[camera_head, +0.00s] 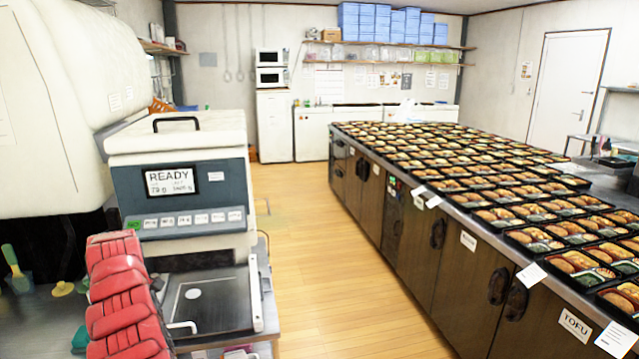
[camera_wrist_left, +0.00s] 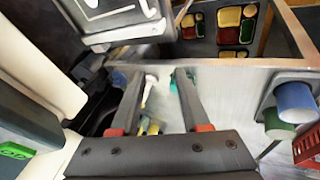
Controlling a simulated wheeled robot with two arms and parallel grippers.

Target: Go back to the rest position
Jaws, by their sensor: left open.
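My left gripper (camera_wrist_left: 156,76) shows in the left wrist view with its two dark fingers apart. Nothing is held between the fingertips. A small white-tipped utensil (camera_wrist_left: 150,82) shows behind the gap, over a pale metal surface (camera_wrist_left: 225,105). I see neither gripper in the head view, and my right gripper is in neither view.
A long counter (camera_head: 450,205) carrying many bento trays runs along the right. The wooden floor (camera_head: 300,260) between is clear. A blue cup (camera_wrist_left: 296,97) sits right in the wrist view.

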